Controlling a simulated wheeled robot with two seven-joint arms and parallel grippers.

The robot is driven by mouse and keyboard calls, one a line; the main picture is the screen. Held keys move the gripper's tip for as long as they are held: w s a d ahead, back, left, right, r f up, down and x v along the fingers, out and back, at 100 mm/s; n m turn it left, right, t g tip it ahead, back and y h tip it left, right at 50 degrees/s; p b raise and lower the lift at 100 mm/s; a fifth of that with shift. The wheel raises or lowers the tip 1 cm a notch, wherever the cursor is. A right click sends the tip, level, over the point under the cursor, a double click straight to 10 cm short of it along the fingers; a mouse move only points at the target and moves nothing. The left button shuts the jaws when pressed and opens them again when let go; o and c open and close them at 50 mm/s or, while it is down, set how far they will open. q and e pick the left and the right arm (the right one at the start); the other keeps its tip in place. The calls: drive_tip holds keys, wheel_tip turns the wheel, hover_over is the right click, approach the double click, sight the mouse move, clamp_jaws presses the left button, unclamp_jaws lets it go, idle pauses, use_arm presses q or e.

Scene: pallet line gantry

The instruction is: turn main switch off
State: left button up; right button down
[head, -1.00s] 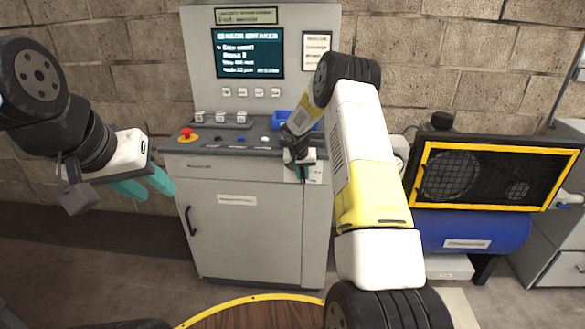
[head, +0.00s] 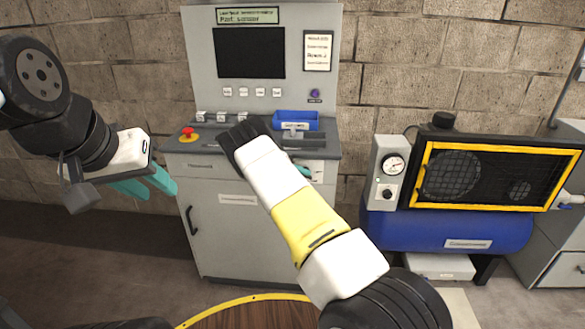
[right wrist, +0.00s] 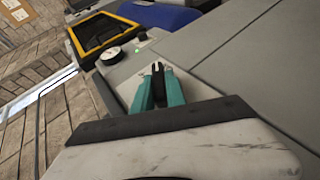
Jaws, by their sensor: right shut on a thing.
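The main switch has a black handle (right wrist: 158,70), seen between teal fingers in the right wrist view. Its pale plate (head: 317,174) shows on the upper right front of the grey console (head: 240,240). My right gripper (head: 304,171) is at this plate, mostly hidden behind my arm in the head view; in the right wrist view its fingers (right wrist: 159,88) are shut on the handle. The handle's exact angle is hard to tell. The console screen (head: 250,52) is dark. My left gripper (head: 147,186) is open and empty, left of the console.
A red emergency button (head: 188,133) and a blue tray (head: 297,120) are on the console top. A blue compressor (head: 445,230) with a gauge (head: 393,165) and a yellow-framed grille stands at the right. A round wooden surface (head: 250,315) is at the bottom.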

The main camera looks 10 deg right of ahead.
drive_tip(key=h, duration=0.2)
drive_tip(key=n+h, duration=0.1)
drive_tip(key=h, duration=0.1)
drive_tip(key=n+h, duration=0.1)
drive_tip(key=h, duration=0.1)
drive_tip(key=shift+a+f, duration=0.1)
drive_tip(key=shift+f, duration=0.2)
idle(0.4)
drive_tip(key=c, duration=1.4)
unclamp_jaws()
drive_tip(key=shift+o, duration=0.2)
